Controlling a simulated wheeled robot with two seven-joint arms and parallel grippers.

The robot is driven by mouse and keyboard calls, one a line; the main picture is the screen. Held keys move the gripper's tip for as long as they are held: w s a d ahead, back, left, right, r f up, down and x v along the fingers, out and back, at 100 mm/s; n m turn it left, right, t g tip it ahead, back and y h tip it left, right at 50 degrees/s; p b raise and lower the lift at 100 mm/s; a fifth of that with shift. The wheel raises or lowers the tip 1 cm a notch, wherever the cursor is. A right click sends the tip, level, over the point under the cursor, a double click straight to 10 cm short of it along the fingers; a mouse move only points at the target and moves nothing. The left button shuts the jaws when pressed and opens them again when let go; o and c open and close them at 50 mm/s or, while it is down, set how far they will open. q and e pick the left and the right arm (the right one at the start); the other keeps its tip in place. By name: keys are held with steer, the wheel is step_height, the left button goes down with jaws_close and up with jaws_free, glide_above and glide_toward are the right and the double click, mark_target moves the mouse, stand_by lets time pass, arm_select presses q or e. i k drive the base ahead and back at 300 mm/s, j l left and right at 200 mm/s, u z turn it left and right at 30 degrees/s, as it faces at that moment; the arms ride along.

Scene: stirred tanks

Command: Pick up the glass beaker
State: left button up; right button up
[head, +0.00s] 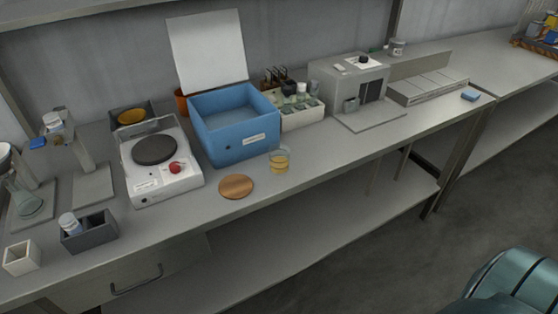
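A small clear glass beaker (280,161) with amber-yellow bands, perhaps liquid, stands upright near the front edge of the grey bench (330,150). It is just in front of the right corner of a blue open box (225,140) and to the right of a round wooden disc (236,187). Nothing covers the beaker from this side. Neither of my grippers shows in the head view.
A white hot plate (165,183) stands left of the blue box. A rack of bottles (300,110) and a grey machine (335,77) stand behind and to the right. Clear bench lies right of the beaker. A lower shelf (290,225) runs below.

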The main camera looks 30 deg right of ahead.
mark_target(279, 153)
steer(key=l+u, duration=0.15)
steer(key=u, duration=0.2)
steer(key=l+u, duration=0.15)
steer(key=u, duration=0.15)
steer(key=l+u, duration=0.25)
steer(key=l, duration=0.25)
steer(key=k+l+u, duration=0.2)
steer(key=l, duration=0.35)
steer(key=k+l, duration=0.1)
steer(key=l, duration=0.55)
steer(key=l+u, duration=0.1)
steer(key=l, duration=0.55)
steer(key=k, duration=0.05)
